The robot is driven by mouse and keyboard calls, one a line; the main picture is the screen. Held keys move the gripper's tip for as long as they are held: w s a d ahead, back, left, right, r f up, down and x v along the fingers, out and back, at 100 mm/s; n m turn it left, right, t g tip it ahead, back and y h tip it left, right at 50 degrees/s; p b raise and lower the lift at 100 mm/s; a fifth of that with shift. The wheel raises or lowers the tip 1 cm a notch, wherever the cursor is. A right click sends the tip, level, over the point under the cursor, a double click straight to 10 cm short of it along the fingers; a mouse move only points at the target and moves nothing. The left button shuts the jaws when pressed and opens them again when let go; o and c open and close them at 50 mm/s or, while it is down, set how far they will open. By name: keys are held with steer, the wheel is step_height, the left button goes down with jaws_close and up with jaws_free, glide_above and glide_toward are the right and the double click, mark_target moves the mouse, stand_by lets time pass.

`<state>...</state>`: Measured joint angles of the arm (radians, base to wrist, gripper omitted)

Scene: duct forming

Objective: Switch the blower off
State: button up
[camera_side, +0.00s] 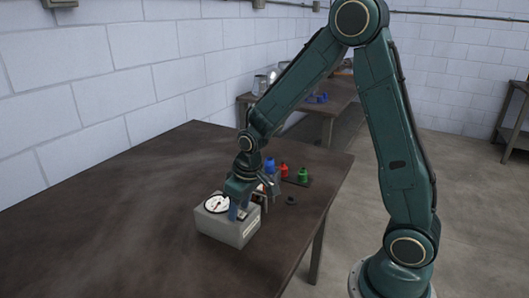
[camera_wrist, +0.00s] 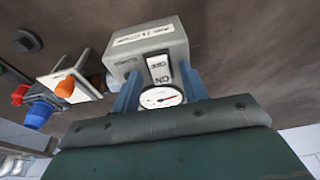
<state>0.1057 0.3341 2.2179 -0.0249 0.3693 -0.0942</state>
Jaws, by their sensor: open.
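The blower box (camera_side: 228,228) is a grey box on the brown table, with a round white dial gauge (camera_side: 216,203) on top. In the wrist view the box (camera_wrist: 175,42) carries a white rocker switch (camera_wrist: 158,68) marked OFF and ON, and the gauge (camera_wrist: 160,97) beside it. I cannot tell which side of the rocker is pressed. My gripper (camera_side: 238,205) is over the box, pointing down. Its two blue fingers are apart, one on each side of the switch in the wrist view (camera_wrist: 158,78), with nothing between them. Whether the fingertips touch the box is unclear.
Blue (camera_side: 269,165), red (camera_side: 284,170) and green (camera_side: 303,174) bottle-like items stand behind the box. A white plate with an orange knob (camera_wrist: 65,87) is close beside it. A small dark disc (camera_side: 291,200) lies nearby. The table's left side is clear.

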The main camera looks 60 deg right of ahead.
steer(key=shift+r, duration=0.1)
steer(key=v, duration=1.3)
steer(key=shift+r, duration=0.35)
steer(key=shift+s, duration=0.15)
steer(key=s+a+r+t, duration=0.1)
steer(key=s+r, duration=0.1)
steer(key=s, duration=0.7)
steer(key=s+a+r+t, duration=0.2)
steer(key=s+r, duration=0.1)
steer(key=s, duration=0.5)
steer(key=shift+s+a, duration=0.25)
steer(key=shift+s, duration=0.15)
